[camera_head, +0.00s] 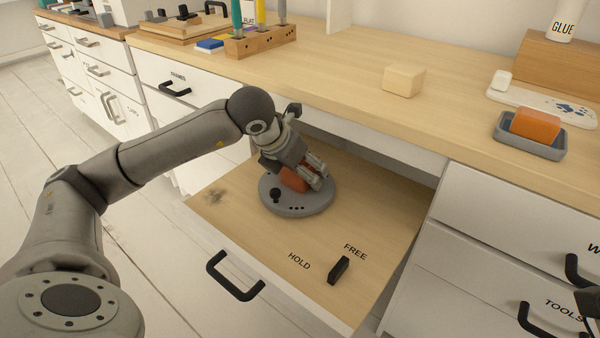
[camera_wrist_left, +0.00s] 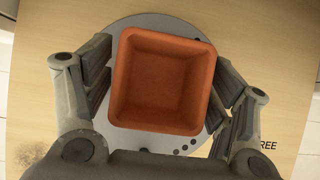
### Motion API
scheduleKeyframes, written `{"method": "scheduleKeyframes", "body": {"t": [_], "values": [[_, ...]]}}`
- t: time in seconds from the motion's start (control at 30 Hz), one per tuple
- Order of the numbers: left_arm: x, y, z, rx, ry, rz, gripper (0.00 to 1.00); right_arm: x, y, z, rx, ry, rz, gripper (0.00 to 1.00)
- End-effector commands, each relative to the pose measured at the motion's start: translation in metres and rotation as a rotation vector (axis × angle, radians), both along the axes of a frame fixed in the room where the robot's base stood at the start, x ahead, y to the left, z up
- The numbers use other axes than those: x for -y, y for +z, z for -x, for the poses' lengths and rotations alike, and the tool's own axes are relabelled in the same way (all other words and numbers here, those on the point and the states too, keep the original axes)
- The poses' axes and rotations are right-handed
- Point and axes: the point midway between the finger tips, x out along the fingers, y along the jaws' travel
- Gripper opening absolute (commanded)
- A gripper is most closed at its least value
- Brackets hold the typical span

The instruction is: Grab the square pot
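The square pot (camera_wrist_left: 162,82) is orange, empty and open at the top. It stands on a grey round disc (camera_head: 302,207) in the open drawer; in the head view my gripper hides much of the pot (camera_head: 293,181). My left gripper (camera_head: 316,174) reaches down over it. In the left wrist view the fingers of my left gripper (camera_wrist_left: 163,92) are spread, one on each side of the pot. A narrow gap shows at the left finger; contact on the right is unclear. A dark piece at the head view's right edge may be my right gripper (camera_head: 590,303).
The drawer floor (camera_head: 375,215) carries a black switch (camera_head: 339,270) between HOLD and FREE. The disc has a black knob (camera_head: 275,195). On the desktop are a wooden block (camera_head: 403,81), a grey tray (camera_head: 530,146) with an orange block (camera_head: 535,124), and a tool rack (camera_head: 260,41).

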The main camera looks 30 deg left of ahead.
Motion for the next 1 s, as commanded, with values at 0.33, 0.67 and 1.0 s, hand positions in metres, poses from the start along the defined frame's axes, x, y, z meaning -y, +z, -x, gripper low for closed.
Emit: {"method": "scheduleKeyframes", "body": {"t": [0.33, 0.67, 1.0], "values": [[0.0, 0.0, 0.0, 0.0, 0.0, 0.0, 0.31, 0.0, 0.0, 0.0, 0.0, 0.0, 0.0, 0.4], [0.0, 0.005, 0.0, 0.001, 0.0, 0.0, 0.31, 0.0, 0.003, 0.0, 0.002, 0.001, -0.001, 0.4], [0.001, 0.046, 0.007, 0.003, -0.001, -0.002, 0.31, 0.002, -0.008, 0.0, -0.086, 0.004, -0.005, 0.4]]}}
